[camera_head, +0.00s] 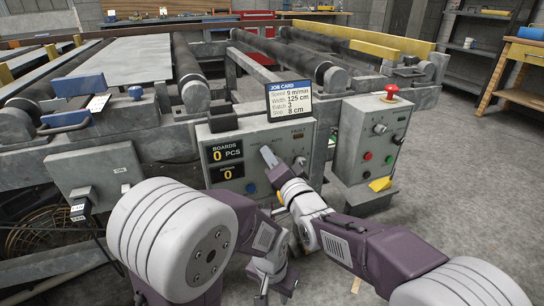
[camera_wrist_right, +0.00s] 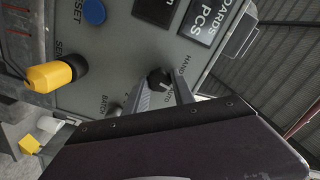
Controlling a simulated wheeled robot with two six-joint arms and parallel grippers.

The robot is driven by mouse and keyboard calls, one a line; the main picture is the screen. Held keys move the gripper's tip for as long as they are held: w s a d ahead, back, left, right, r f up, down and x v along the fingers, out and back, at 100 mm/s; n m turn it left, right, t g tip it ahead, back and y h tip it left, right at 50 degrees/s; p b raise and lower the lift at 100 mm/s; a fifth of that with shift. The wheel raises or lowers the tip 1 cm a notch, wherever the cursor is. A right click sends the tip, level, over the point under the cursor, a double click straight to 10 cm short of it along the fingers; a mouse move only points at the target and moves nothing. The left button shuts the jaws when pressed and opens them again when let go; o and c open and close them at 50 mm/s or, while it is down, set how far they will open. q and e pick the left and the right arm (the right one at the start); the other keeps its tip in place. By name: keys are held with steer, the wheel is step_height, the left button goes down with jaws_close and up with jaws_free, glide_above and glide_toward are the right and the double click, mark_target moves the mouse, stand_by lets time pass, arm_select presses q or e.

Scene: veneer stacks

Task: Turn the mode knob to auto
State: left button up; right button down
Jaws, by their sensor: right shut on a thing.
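The mode knob (camera_wrist_right: 160,78) is a small black knob on the grey control panel, with HAND and AUTO lettering beside it in the right wrist view. My right gripper (camera_wrist_right: 160,92) is shut on it, with a finger on either side. I cannot tell which mark the knob points to. In the head view my right gripper (camera_head: 269,158) reaches the front of the control panel (camera_head: 237,143) and hides the knob. My left gripper (camera_head: 273,290) hangs low in front of the panel, away from it; its jaw opening is unclear.
A job card (camera_head: 290,101) stands on top of the panel. To the right is a box with a red mushroom button (camera_head: 391,91). Rollers (camera_head: 190,80) lie behind.

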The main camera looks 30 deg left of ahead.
steer(key=m+p, duration=0.1)
steer(key=m, duration=0.4)
steer(key=shift+m, duration=0.3)
stand_by(0.4)
steer(key=c, duration=1.1)
jaws_free()
steer(key=shift+o, duration=0.2)
